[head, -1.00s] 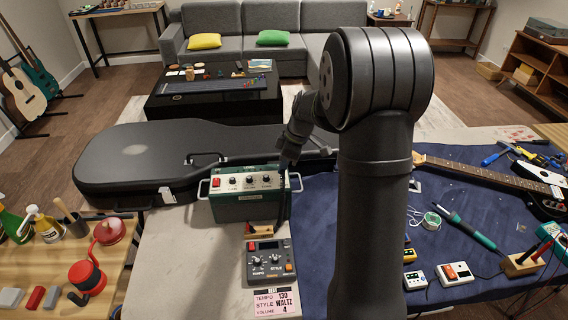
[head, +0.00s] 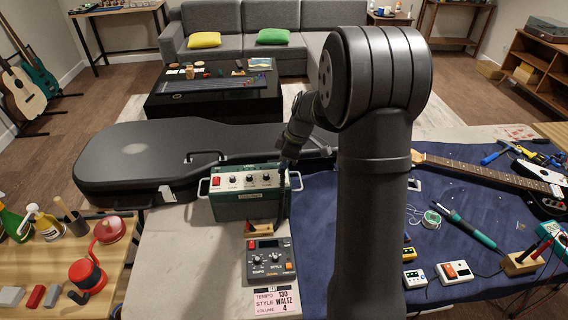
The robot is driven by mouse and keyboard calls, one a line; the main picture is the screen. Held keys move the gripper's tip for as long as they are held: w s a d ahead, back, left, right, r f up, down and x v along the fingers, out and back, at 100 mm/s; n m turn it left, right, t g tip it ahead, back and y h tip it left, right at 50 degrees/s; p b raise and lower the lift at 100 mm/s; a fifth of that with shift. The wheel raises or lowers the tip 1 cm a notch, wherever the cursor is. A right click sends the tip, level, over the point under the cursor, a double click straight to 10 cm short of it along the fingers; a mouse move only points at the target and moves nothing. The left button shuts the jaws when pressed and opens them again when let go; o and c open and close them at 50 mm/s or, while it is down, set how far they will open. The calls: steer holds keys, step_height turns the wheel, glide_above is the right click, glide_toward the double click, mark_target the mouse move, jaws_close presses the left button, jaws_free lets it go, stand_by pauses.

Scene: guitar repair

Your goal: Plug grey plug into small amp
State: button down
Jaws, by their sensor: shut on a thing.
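The small amp (head: 245,207) is a green box with a pale control panel, a red switch and several knobs. It stands upright on the workbench, left of my arm. My gripper (head: 283,180) points down at the amp's right end, in front of part of its panel. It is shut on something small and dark. I take this for the grey plug, but it is too small and covered to make out. A dark strand, perhaps its cable, runs down beside the gripper. I cannot tell whether the plug touches a socket.
A grey tempo/style pedal (head: 270,259) and a pink card (head: 277,301) lie in front of the amp. A black guitar case (head: 150,160) lies behind it. My arm hides part of the blue mat (head: 455,280), which bears tools and a guitar neck (head: 480,174).

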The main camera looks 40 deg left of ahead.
steer(key=shift+f, duration=0.65)
stand_by(0.5)
steer(key=c, duration=0.9)
jaws_free()
steer(key=shift+r, duration=3)
steer(key=shift+f, duration=0.1)
steer(key=shift+f, duration=2.9)
